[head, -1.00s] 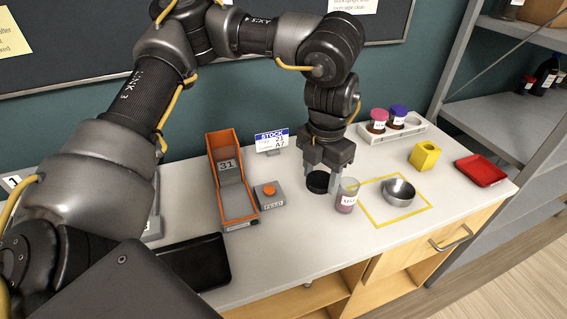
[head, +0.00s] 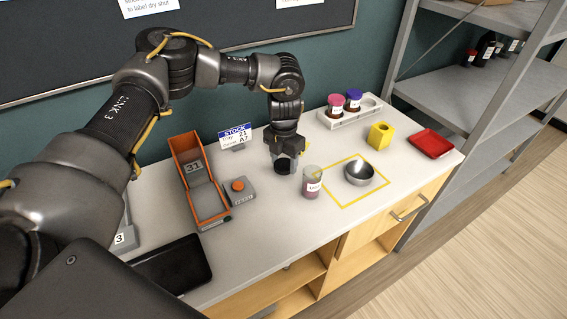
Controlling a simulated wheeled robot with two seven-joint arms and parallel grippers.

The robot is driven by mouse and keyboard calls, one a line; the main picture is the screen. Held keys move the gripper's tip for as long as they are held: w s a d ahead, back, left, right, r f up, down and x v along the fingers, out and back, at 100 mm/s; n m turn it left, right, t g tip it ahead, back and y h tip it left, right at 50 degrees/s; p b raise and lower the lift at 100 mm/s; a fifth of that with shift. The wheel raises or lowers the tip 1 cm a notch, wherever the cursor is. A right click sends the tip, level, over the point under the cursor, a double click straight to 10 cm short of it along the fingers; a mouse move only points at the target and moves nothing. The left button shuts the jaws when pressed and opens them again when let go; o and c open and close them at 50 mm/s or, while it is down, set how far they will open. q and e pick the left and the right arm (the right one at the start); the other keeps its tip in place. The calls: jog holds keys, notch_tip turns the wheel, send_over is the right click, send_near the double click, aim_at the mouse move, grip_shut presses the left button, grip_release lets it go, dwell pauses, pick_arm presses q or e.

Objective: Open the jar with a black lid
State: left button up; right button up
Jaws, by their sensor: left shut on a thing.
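A clear jar (head: 312,185) with a white label and dark pinkish contents stands upright on the white bench. No black lid shows on its top, and its rim looks open. My left gripper (head: 284,167) points down just left of the jar, apart from it. It is shut on the black lid, which is dark against the dark fingers and hard to make out in this view. Whether the lid touches the bench cannot be told. My right gripper is not in view.
A steel bowl (head: 359,173) sits in a yellow taped square right of the jar. Behind are a white rack (head: 368,112) with two capped jars, a yellow block (head: 380,136) and a red tray (head: 432,144). An orange-sided bin (head: 206,196) and a button box (head: 240,191) stand left.

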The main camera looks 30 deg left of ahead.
aim_at(284, 164)
pick_arm(q)
jog(key=shift+f+p, duration=0.3)
jog(key=shift+f, duration=0.65)
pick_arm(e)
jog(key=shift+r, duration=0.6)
pick_arm(q)
jog(key=shift+f, duration=0.1)
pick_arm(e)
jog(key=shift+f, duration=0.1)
pick_arm(q)
jog(key=o, duration=1.1)
jog(key=shift+c, duration=0.2)
jog(key=shift+r, duration=0.25)
jog(key=shift+w+r+b, duration=0.1)
jog(key=shift+r+b, duration=0.2)
notch_tip(284, 164, up, 11)
jog(key=b, duration=0.2)
jog(key=shift+b, duration=0.4)
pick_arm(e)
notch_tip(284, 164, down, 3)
